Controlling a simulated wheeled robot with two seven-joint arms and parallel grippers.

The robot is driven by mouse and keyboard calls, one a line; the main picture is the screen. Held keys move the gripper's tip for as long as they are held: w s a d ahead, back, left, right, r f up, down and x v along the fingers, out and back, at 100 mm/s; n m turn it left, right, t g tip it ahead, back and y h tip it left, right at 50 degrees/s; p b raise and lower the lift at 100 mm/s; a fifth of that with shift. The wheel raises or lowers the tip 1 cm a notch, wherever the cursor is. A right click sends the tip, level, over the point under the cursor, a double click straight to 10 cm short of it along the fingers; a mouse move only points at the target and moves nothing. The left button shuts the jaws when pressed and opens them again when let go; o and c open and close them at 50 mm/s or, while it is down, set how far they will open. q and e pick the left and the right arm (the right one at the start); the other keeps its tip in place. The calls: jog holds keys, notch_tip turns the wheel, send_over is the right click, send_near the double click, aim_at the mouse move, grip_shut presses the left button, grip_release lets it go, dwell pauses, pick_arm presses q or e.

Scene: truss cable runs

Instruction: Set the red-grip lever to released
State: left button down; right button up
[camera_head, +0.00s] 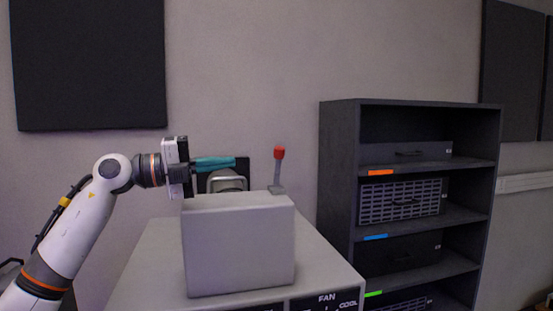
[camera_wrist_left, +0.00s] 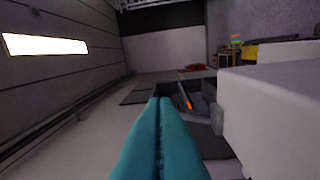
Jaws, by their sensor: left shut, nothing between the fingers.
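The red-grip lever (camera_head: 279,154) stands nearly upright on a small grey base behind the top right of the light grey box (camera_head: 238,245). Its red knob is at the top of a thin grey shaft. My left gripper (camera_head: 232,162) has teal fingers pointing right, towards the lever, at about knob height. A gap shows between the fingertips and the lever in the head view. The fingers are shut together and empty, as the left wrist view (camera_wrist_left: 160,102) also shows. I cannot make out the lever in the wrist view. My right gripper is not in view.
A metal handle-like part (camera_head: 228,181) on a dark plate sits just below my left fingers. The grey cabinet top (camera_head: 150,270) carries the box, with a FAN label on its front. A dark shelf unit (camera_head: 338,180) stands at right.

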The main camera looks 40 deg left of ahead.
aim_at(278, 165)
pick_arm(q)
jog(key=shift+w+d+f, duration=0.1)
jog(key=shift+d+f, duration=0.05)
jog(key=shift+f, duration=0.1)
jog(key=p+x, duration=0.3)
jog(key=a+p+x, duration=0.1)
jog(key=p+x, duration=0.2)
jog(key=x, duration=0.1)
jog(key=w+p+x, duration=0.1)
jog(key=p+x, duration=0.2)
jog(key=shift+w+a+r+p, duration=0.15)
jog(key=shift+r+p, duration=0.15)
jog(key=shift+p, duration=0.05)
jog(key=shift+w+a+f+g+p, duration=0.15)
jog(key=shift+w+a+g+p, duration=0.15)
jog(key=shift+w+a, duration=0.2)
jog(key=shift+s, duration=0.1)
